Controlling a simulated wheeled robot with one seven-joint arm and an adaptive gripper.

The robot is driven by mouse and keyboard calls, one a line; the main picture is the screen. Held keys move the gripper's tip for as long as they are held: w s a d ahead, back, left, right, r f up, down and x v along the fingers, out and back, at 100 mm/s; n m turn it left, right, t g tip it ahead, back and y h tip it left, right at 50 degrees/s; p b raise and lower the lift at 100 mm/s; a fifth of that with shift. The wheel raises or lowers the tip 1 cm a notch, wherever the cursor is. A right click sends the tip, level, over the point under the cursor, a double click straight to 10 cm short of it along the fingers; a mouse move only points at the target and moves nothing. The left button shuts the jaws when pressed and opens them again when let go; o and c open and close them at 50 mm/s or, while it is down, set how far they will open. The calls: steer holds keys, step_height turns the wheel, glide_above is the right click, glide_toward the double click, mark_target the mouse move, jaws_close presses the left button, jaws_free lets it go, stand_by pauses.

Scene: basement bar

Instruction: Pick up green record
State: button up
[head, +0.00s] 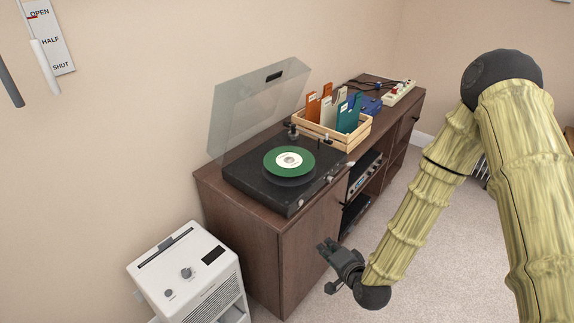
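The green record (279,161) with a white centre label lies flat on the platter of a black turntable (262,198). The turntable's clear lid (240,108) is raised at the back. My gripper (325,249) is in front of the wooden cabinet, below and to the right of the record, well apart from it. It is small and dark here, and I cannot make out whether its fingers are apart or together. Nothing is visibly held in it.
The turntable stands on a brown cabinet (262,245). A wooden crate (346,139) with coloured dividers stands behind it to the right. A white appliance (188,274) is at lower left. Carpet (440,260) is open at the right, partly behind my arm.

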mark_target(304, 182)
steer(key=w+a+r+m+t, duration=0.1)
steer(key=w+r, duration=0.3)
steer(key=w+a+r+m+t+y, duration=0.1)
steer(key=w+a+r+t, duration=0.1)
steer(key=w+r, duration=0.2)
steer(key=w+a+r+m+t, duration=0.1)
steer(key=w+r+m+t, duration=0.1)
steer(key=w+r, duration=0.3)
steer(key=shift+a+r+y, duration=0.2)
steer(key=shift+a+y, duration=0.2)
steer(key=shift+a+p+x, duration=0.15)
steer(key=shift+p+x, duration=0.35)
steer(key=shift+x, duration=0.8)
steer(key=shift+a+p+x, duration=0.15)
steer(key=shift+p+x, duration=0.35)
steer(key=shift+x, duration=0.8)
steer(key=shift+w+a, duration=0.1)
steer(key=shift+w, duration=0.15)
jaws_close()
steer(key=shift+r, duration=0.1)
